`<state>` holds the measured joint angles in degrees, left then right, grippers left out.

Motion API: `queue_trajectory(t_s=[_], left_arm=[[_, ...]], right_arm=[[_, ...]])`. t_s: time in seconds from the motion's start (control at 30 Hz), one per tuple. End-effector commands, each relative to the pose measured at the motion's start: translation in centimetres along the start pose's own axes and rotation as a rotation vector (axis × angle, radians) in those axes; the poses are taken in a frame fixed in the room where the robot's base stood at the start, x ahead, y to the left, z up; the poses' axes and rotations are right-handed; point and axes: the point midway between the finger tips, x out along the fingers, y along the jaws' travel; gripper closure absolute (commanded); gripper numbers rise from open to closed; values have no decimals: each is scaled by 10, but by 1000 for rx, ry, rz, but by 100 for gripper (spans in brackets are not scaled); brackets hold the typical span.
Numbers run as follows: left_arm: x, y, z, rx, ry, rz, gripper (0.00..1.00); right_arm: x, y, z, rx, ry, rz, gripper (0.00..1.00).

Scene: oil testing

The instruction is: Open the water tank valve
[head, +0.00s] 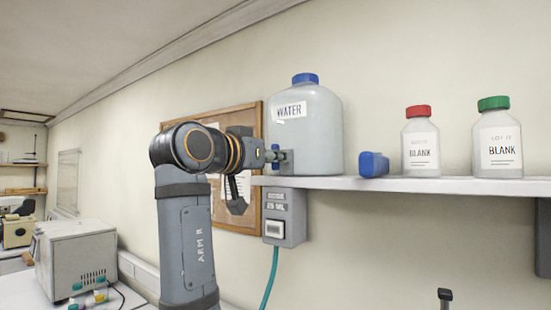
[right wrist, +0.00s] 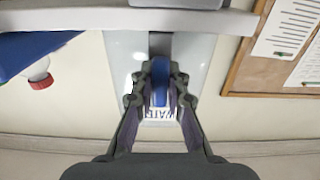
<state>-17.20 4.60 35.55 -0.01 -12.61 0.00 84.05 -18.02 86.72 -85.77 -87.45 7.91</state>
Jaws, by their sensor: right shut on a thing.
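The water tank (head: 305,125) is a clear grey jug with a blue cap and a WATER label, standing at the left end of the shelf. Its blue valve handle (head: 275,150) shows low on its left side. My right gripper (head: 272,158) reaches the valve from the left and is shut on the handle. In the right wrist view both fingers (right wrist: 160,78) close around the blue valve handle (right wrist: 160,88), with the WATER label behind it. The fingers hide parts of the valve. My left gripper is not in view.
The white shelf (head: 440,186) also holds a blue block-like object (head: 373,164), a red-capped bottle (head: 420,143) and a green-capped bottle (head: 497,140). A grey dispenser box (head: 284,217) with a teal hose hangs below. A corkboard (head: 240,118) is behind my arm.

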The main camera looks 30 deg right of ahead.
Motion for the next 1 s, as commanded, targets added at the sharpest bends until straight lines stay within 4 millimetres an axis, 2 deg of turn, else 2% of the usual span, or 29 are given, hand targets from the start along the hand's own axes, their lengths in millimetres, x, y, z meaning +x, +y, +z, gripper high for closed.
queue_trajectory(t_s=[0.17,0.2,0.37,0.63,0.73,0.87,1.0], left_arm=[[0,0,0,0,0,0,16],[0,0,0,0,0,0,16],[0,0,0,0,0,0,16],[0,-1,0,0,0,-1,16],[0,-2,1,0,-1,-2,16],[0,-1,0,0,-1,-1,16],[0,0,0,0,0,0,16]], right_arm=[[0,-1,3,-4,-6,1,100],[0,-1,3,-4,-6,1,85],[0,0,2,-2,-4,1,63],[0,0,1,-1,-2,0,62],[0,0,-6,2,0,1,62],[0,2,-31,2,1,3,62],[0,2,-64,1,0,2,62]])
